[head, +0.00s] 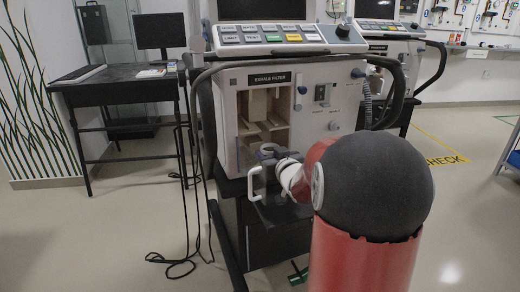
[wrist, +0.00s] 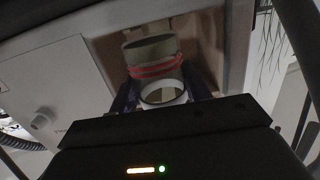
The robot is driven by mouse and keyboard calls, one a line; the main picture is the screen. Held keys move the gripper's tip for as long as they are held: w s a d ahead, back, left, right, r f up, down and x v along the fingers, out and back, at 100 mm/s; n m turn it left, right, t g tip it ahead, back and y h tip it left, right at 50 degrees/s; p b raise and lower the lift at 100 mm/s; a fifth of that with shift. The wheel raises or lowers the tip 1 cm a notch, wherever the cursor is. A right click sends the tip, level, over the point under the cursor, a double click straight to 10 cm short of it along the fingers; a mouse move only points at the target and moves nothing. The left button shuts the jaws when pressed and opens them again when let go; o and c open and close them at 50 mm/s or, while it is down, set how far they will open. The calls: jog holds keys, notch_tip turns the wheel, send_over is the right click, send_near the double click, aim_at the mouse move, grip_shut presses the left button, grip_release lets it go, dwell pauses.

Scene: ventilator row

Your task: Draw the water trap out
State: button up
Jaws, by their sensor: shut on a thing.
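The water trap (wrist: 155,62) shows in the wrist view as a grey-green cylinder with red bands and a pale round end towards me. My gripper (wrist: 162,88) is shut on it, with a dark finger on either side. In the head view a round grey-blue top (head: 267,150), which looks like the trap, shows at the front of the open bay. The bay (head: 262,118) sits under the EXHALE FILTER label. My wrist and arm hide part of the trap's surroundings, and I cannot tell whether it is clear of its seat.
Hoses curve over both upper sides. A black desk (head: 115,78) is at the left, with cables (head: 180,262) hanging to the floor. The left foreground floor is mostly clear.

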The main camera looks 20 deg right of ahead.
jog(key=shift+s+a, duration=0.2)
jog(key=shift+s, duration=2.05)
